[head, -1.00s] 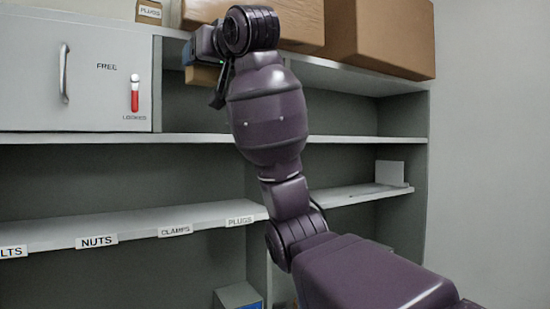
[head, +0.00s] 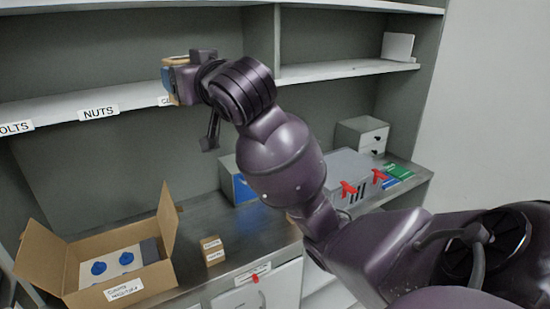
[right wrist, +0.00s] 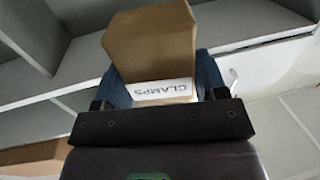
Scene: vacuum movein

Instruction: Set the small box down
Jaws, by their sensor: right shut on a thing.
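My right gripper (head: 172,82) is shut on a small brown cardboard box. The box (right wrist: 153,45) shows in the right wrist view between the blue finger pads, with a white CLAMPS label facing the camera. In the head view only thin brown edges of it show around the gripper. The gripper is in front of the labelled shelf (head: 50,110), close to its front edge and right of the NUTS label (head: 99,112). I cannot tell whether the box touches the shelf. My left gripper is not in view.
An open carton (head: 45,262) with blue round parts stands on the workbench (head: 250,238). Another small brown box (head: 212,250) stands to its right. A grey drawer unit (head: 361,136) and red-handled items (head: 348,188) are farther right. The shelf's visible top looks clear left of the gripper.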

